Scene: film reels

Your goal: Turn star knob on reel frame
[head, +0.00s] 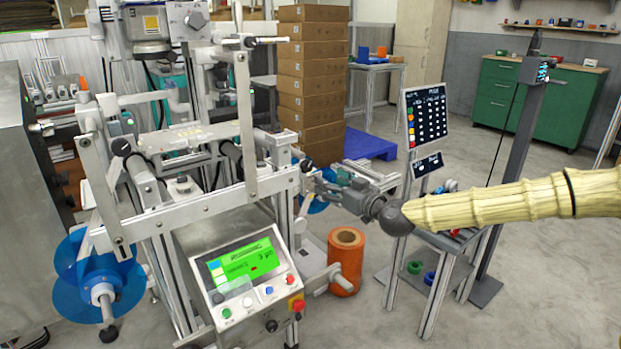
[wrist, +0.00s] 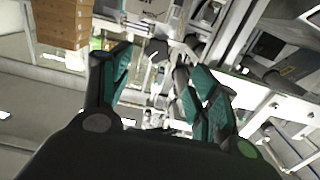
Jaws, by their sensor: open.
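The reel frame (head: 190,217) is a pale metal machine frame on the left in the head view. Several dark knobs sit on it. One dark knob (head: 306,165) is at the frame's right side, close to my gripper; I cannot tell whether it is the star knob. My gripper (head: 322,183) reaches in from the right, beside the frame. In the wrist view its teal-padded fingers (wrist: 160,72) are spread apart with nothing held between them. Grey machine parts, including a rounded end (wrist: 158,49), show beyond the fingertips. I cannot tell whether either finger touches the frame.
A control panel with a green screen (head: 243,262) faces front below the frame. A blue reel (head: 75,285) is at lower left. An orange roll (head: 345,255) stands on the floor. A small stand with a dark sign (head: 426,115) is right of the gripper. Stacked cartons (head: 312,70) stand behind.

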